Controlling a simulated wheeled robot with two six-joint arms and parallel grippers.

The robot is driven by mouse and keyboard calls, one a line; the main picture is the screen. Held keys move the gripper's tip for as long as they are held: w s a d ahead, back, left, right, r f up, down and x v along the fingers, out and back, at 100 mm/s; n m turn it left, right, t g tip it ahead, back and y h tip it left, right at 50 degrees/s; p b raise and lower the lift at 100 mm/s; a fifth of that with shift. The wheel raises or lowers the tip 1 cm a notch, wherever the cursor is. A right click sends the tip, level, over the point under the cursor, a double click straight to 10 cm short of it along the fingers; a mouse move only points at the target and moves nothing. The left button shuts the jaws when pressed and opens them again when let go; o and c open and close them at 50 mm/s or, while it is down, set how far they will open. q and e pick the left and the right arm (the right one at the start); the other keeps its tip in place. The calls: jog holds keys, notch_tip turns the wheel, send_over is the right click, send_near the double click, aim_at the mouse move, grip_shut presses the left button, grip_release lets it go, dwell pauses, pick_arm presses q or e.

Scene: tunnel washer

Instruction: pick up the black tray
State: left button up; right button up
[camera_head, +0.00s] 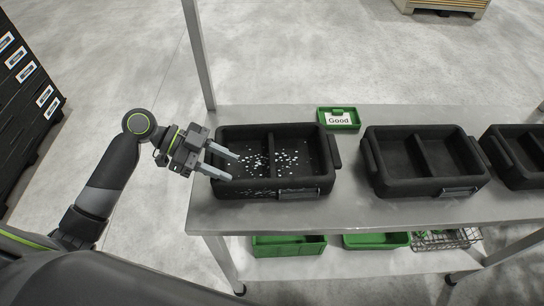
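A black tray (270,129) with two compartments stands at the left end of the metal table. Small white pieces lie scattered in both compartments. A second black tray (418,130) and a third black tray (510,129), cut off by the frame edge, stand to its right; the second looks empty. My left gripper (229,164) is open, its two fingers apart and pointing right at the left end of the first tray. The fingertips overlap the tray's left wall in the picture; I cannot tell whether they touch it. My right gripper is not in view.
The metal table (350,212) has bare strips in front of and between the trays. A green bin (338,126) with a "Good" label stands behind. Green bins (289,246) and a wire basket (447,239) sit below. A table post (198,55) rises at the back left.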

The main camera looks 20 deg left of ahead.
aim_at(258, 180)
pick_arm(q)
jog(key=shift+x, duration=1.1)
jog(key=shift+d+f+p, duration=0.25)
jog(key=shift+d+p, duration=0.1)
jog(key=shift+d, duration=0.2)
jog(key=p+x, duration=0.1)
jog(key=x, duration=0.3)
jog(key=shift+d, duration=0.15)
jog(key=shift+d+f, duration=0.25)
jog(key=shift+d, duration=0.1)
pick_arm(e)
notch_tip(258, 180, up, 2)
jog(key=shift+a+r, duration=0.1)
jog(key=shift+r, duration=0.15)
pick_arm(q)
jog(key=shift+c, duration=0.3)
